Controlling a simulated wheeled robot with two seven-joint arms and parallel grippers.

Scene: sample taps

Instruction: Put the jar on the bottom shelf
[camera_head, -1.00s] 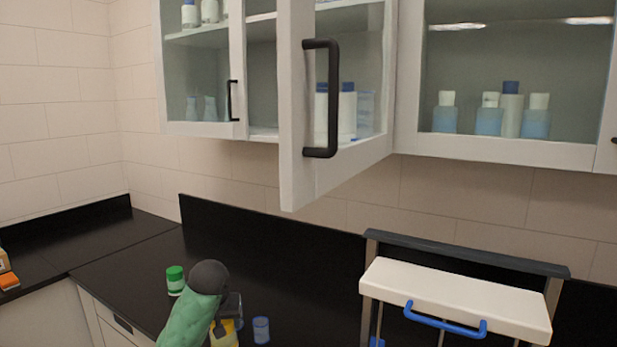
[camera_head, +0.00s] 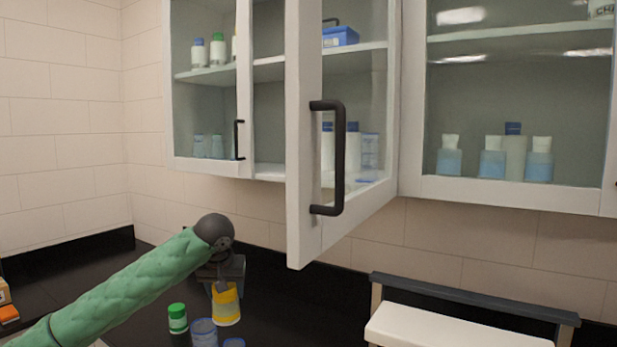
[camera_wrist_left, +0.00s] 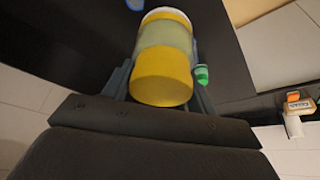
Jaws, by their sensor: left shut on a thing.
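My left gripper (camera_head: 226,286) is shut on a yellow-lidded jar (camera_head: 226,306) and holds it over the black counter, below the left cabinet. In the left wrist view the jar (camera_wrist_left: 163,60), with yellow ends and a pale greenish middle, lies between the fingers. The wall cabinet has an open glass door (camera_head: 305,150) with a black handle, swung out toward me. Behind it the bottom shelf (camera_head: 270,171) holds white bottles with blue caps (camera_head: 353,150), partly seen through the glass. My right gripper is not in view.
A green-capped bottle (camera_head: 178,318) and blue-rimmed containers (camera_head: 204,333) stand on the counter near the held jar. A white-topped rack (camera_head: 440,330) stands at the right. The open door's lower corner juts out right of my left gripper.

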